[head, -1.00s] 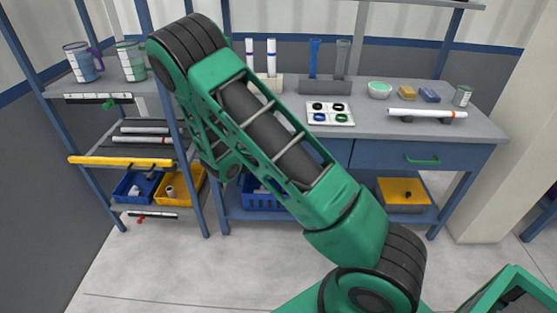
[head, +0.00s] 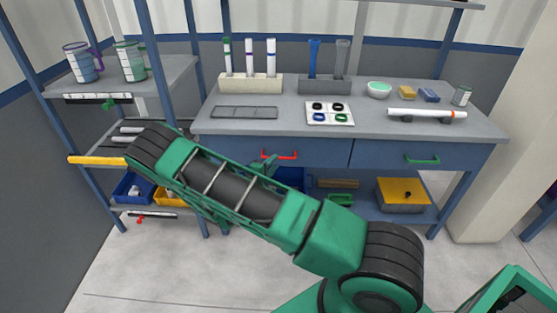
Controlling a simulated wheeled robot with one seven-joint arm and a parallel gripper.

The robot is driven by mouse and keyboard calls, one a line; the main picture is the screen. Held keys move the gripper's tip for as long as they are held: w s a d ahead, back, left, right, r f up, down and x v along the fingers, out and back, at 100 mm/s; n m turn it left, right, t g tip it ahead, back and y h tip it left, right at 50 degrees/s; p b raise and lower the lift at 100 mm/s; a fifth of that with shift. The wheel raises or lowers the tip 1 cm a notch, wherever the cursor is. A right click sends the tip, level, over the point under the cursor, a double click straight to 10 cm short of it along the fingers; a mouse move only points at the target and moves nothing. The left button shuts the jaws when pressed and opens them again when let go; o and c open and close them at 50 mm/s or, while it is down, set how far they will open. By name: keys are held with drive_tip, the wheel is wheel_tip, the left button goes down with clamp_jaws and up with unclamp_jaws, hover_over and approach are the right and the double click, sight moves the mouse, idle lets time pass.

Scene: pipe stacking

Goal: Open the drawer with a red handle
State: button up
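The drawer with the red handle (head: 280,156) is the left one under the workbench top. Its blue front (head: 325,152) looks flush with the bench, so it appears closed. My green arm crosses in front of the bench and covers the lower left of this drawer front. A small green part, seemingly my gripper (head: 264,163), shows just left of the red handle. It is mostly hidden behind my arm, and I cannot tell whether its fingers are open or touch the handle.
A second drawer with a green handle (head: 422,160) is closed on the right. The workbench top (head: 370,135) holds tube racks, a tray of rings (head: 330,113) and a white pipe (head: 427,113). A shelf rack (head: 170,75) stands at left. The floor in front is clear.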

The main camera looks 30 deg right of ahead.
drive_tip(key=x, duration=0.6)
